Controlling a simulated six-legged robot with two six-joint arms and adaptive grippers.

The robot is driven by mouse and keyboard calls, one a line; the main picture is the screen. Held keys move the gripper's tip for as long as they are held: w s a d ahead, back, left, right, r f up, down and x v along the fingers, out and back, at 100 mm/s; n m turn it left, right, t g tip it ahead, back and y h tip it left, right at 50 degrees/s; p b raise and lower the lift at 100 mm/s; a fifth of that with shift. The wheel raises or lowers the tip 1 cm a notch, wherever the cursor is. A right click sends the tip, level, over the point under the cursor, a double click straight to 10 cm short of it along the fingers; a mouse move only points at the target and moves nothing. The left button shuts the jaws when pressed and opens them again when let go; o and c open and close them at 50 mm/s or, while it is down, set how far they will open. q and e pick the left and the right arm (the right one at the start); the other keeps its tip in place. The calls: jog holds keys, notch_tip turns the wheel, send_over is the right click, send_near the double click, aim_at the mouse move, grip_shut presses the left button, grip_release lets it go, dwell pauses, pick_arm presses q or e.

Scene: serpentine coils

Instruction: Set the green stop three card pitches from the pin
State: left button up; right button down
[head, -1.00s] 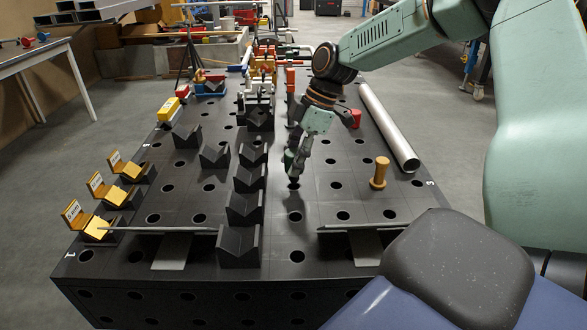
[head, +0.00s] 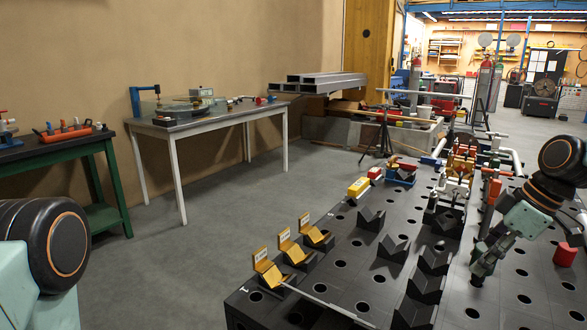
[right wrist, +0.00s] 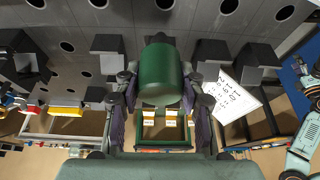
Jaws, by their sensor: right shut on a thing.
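The green stop (right wrist: 162,75) is a dark green cylinder between the two fingers of my right gripper (right wrist: 160,100) in the right wrist view. The right gripper is shut on it. In the head view, my right gripper (head: 482,268) points down over the black holed table (head: 375,290), near a hole; I cannot tell the gap beneath. A white card with dark marks (right wrist: 234,96) lies right of the fingers in the wrist view. The pin cannot be made out in the current views. My left gripper is out of view.
Black V-blocks (head: 394,247) stand in rows left of the right gripper. Yellow angled holders (head: 268,267) with labels line the left edge. Coloured pipework (head: 460,170) crowds the far end.

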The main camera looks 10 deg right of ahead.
jog(key=shift+w+a+m, duration=0.25)
jog(key=shift+a+m, duration=0.15)
jog(key=shift+m, duration=0.1)
jog(key=a+r+m+t+h, duration=0.1)
jog(key=a+m, duration=0.3)
jog(key=a, duration=0.7)
jog(key=w+a+r+m+h, duration=0.1)
jog(key=a+m, duration=0.4)
jog(key=a, duration=0.5)
jog(key=shift+w+a+r+t+h, duration=0.2)
jog(key=shift+a+r+t+h, duration=0.2)
jog(key=shift+r+h, duration=0.45)
